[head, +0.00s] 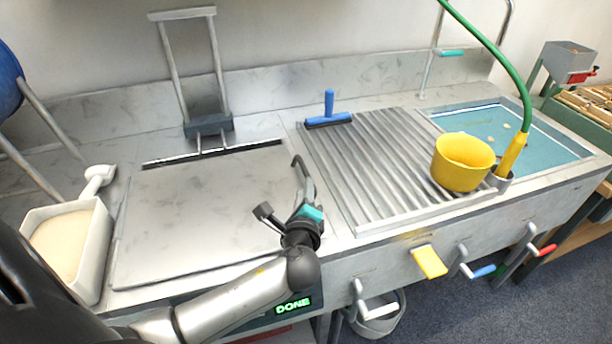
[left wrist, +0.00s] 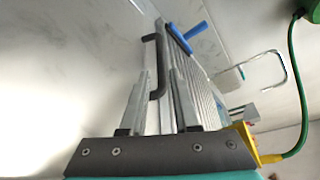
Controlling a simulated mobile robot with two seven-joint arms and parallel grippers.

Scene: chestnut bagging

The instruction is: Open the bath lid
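The bath lid (head: 195,210) is a flat grey metal plate lying closed on the left part of the counter. Its dark bar handle (head: 299,168) stands along the lid's right edge. My left gripper (head: 287,208) is over the lid's right front part, close to the handle's near end. In the left wrist view the two fingers (left wrist: 158,95) are apart, and the handle (left wrist: 155,65) shows between and beyond them. I cannot tell whether a finger touches it. The lid's surface fills the left of that view. My right gripper is not in view.
A ribbed draining board (head: 385,160) with a blue squeegee (head: 329,108) and yellow bucket (head: 463,163) lies right of the lid. A white tub (head: 88,275) stands left. A metal frame (head: 208,125) rises behind the lid. A lit DONE sign (head: 292,306) is on the front.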

